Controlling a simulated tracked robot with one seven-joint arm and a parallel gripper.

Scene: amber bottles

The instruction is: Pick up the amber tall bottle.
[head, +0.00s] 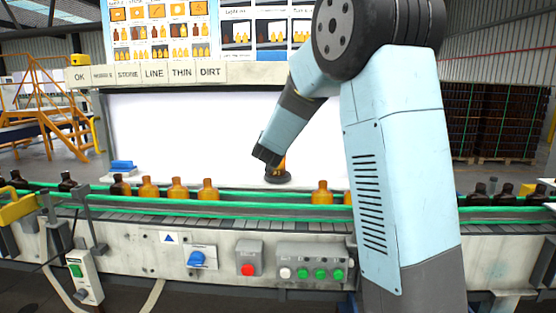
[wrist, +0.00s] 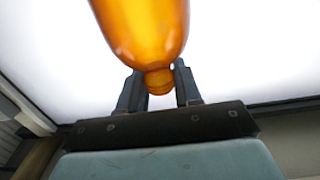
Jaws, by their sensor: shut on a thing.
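The amber bottle (wrist: 145,28) fills the top middle of the wrist view, its neck towards my gripper. My gripper (wrist: 158,82) is shut on its neck, one dark finger on each side. In the head view, my gripper (head: 268,156) is above the conveyor in front of the white lit panel. Orange glass of the held bottle (head: 282,164) shows just beside it, mostly hidden by the gripper.
Several amber bottles (head: 178,189) stand on the conveyor (head: 250,211), with another (head: 322,193) to the right of a gap. Dark bottles stand at both ends. Green rails (head: 470,209) run along the belt. A blue block (head: 122,166) lies on the ledge at left.

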